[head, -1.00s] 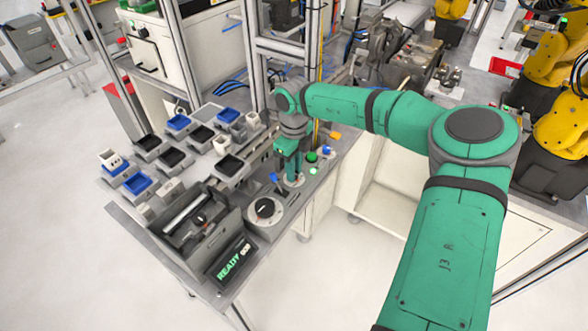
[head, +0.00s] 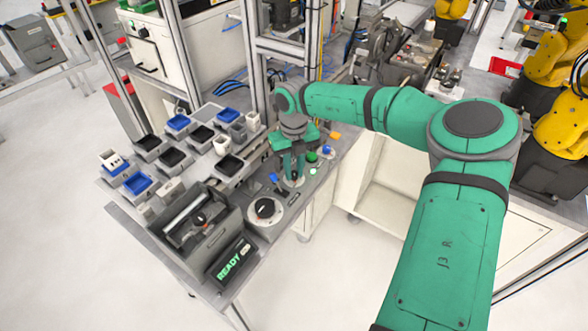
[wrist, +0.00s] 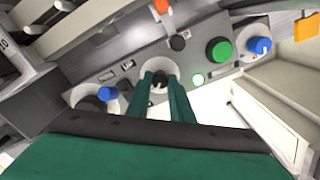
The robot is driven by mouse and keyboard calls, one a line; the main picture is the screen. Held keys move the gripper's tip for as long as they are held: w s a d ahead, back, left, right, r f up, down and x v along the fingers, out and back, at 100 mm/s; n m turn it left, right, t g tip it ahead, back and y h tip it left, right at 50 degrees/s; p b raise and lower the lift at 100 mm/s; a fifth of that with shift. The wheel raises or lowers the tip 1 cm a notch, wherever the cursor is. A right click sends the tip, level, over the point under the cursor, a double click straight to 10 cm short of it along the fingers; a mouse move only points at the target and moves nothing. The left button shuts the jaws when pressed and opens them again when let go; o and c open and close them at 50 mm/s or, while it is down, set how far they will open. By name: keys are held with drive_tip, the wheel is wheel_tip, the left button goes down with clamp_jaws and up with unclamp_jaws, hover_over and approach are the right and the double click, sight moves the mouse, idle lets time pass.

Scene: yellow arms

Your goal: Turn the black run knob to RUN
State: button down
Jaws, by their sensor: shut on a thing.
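My gripper (head: 292,178) points down at the control panel at the bench's right side. In the wrist view its two green fingers (wrist: 160,84) are shut on the small black run knob (wrist: 159,82), which stands on a round pale plate (wrist: 174,69). The fingers hide much of the knob, and I cannot read its pointer or any RUN label. In the head view the gripper hides the knob. A small display (head: 232,262) at the bench front shows green READY text.
A blue lever (wrist: 107,93) is at left.

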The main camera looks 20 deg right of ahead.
sight(294, 173)
idle(0.4)
drive_tip(key=c, duration=1.6)
unclamp_jaws()
drive_tip(key=shift+o, duration=0.2)
wheel_tip(294, 173, up, 11)
drive_tip(key=shift+f, duration=0.1)
